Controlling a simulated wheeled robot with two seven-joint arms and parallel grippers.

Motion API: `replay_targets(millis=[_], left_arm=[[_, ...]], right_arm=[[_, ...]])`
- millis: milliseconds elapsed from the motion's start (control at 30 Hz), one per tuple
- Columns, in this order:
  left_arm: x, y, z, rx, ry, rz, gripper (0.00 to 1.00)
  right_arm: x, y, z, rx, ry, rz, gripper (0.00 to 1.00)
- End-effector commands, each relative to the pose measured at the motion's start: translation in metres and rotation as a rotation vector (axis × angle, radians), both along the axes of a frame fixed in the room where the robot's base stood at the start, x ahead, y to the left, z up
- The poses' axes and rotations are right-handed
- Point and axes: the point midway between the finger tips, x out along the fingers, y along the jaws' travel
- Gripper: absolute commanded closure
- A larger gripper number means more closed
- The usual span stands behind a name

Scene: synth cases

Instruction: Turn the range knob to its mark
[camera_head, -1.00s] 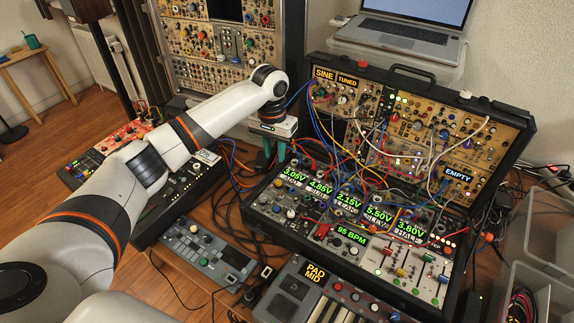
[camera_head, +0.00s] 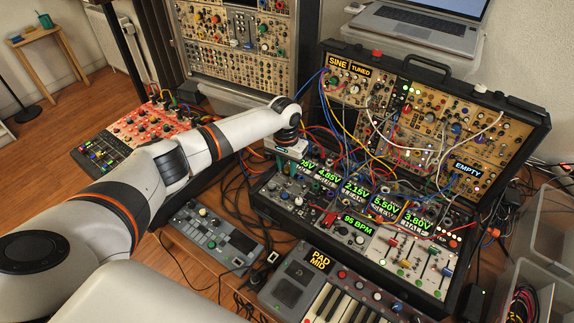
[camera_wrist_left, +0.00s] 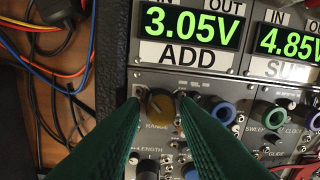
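The range knob (camera_wrist_left: 161,106) is a small round olive-brown knob on a grey panel, above the printed word RANGE, in the left wrist view. Its pointer and its mark are too small or hidden to tell. My left gripper (camera_wrist_left: 158,104) has two green fingers, one tip on each side of the knob. A gap shows between the knob and the left finger; the right tip is closer, and I cannot tell if it touches. In the head view my left gripper (camera_head: 289,164) is low over the left end of the case and hides the knob. My right gripper is not in view.
The 3.05V display (camera_wrist_left: 192,25) sits above the knob. Patch cables (camera_head: 345,130) run over the synth case (camera_head: 330,228). A grey desktop controller (camera_head: 212,237) and a keyboard (camera_head: 325,290) stand in front.

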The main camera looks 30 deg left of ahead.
Motion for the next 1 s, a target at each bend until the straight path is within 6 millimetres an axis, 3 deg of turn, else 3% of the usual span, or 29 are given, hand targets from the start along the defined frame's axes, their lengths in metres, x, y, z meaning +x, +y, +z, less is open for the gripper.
replay_targets(millis=[233, 400, 733, 1000], left_arm=[[-0.0001, -0.0002, -0.0009, 0.0, 0.0, -0.001, 0.72], [-0.0001, -0.0002, -0.0007, 0.0, 0.0, -0.001, 0.99], [-0.0001, -0.0002, -0.0001, 0.0, 0.001, -0.035, 1.0], [0.0004, -0.0006, 0.001, -0.002, 0.001, -0.192, 1.0]], right_arm=[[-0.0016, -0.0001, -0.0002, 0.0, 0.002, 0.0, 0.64], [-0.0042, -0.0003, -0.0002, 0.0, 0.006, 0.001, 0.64], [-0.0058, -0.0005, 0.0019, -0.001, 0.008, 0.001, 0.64], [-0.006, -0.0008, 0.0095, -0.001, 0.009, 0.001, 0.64]])
